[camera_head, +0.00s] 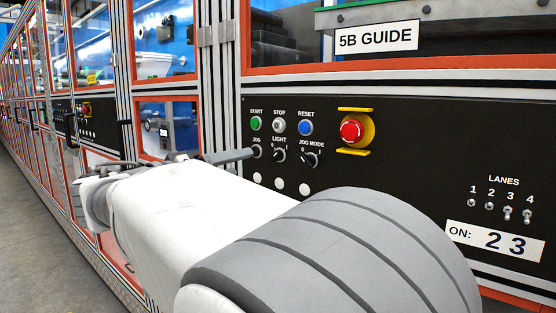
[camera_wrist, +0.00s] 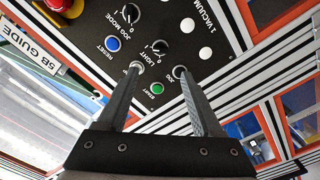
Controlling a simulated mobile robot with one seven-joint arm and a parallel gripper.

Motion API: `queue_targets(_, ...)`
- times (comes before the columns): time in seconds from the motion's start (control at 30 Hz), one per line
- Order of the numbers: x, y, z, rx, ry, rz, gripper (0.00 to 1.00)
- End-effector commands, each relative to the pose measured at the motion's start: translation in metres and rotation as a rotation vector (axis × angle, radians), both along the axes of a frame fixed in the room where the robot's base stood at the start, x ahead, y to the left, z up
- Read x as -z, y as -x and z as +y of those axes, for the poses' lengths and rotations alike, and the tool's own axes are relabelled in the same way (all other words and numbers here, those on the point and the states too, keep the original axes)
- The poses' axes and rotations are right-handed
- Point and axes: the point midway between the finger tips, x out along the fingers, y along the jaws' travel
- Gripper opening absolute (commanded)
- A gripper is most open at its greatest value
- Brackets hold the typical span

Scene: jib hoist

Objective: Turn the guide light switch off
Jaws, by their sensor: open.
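The guide light switch is a black rotary knob (camera_head: 279,155) under the LIGHT label, with 0 and 1 marks, on the black 5B GUIDE panel. It also shows as a knob (camera_wrist: 160,47) in the wrist view, just beyond my fingertips. Its exact pointer setting is too small to read surely. My gripper (camera_wrist: 159,71) is open and empty, its two fingers spread toward the panel. One fingertip overlaps the STOP button in the picture, the other the JOG switch; contact cannot be told. In the head view a finger (camera_head: 236,155) ends beside the JOG switch.
Around the knob are the green START button (camera_head: 256,123), the STOP button (camera_head: 279,125), the blue RESET button (camera_head: 306,127) and the JOG MODE knob (camera_head: 310,159). A red emergency stop (camera_head: 351,131) sticks out to the right. Lane toggles (camera_head: 509,213) sit farther right.

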Motion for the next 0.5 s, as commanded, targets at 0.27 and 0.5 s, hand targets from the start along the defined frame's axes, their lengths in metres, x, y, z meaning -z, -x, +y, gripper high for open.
queue_targets(0.27, 0.001, -0.048, -0.039, 0.003, 0.000, 0.000, 0.68)
queue_targets(0.5, 0.000, -0.075, -0.059, 0.001, 0.000, 0.001, 0.68)
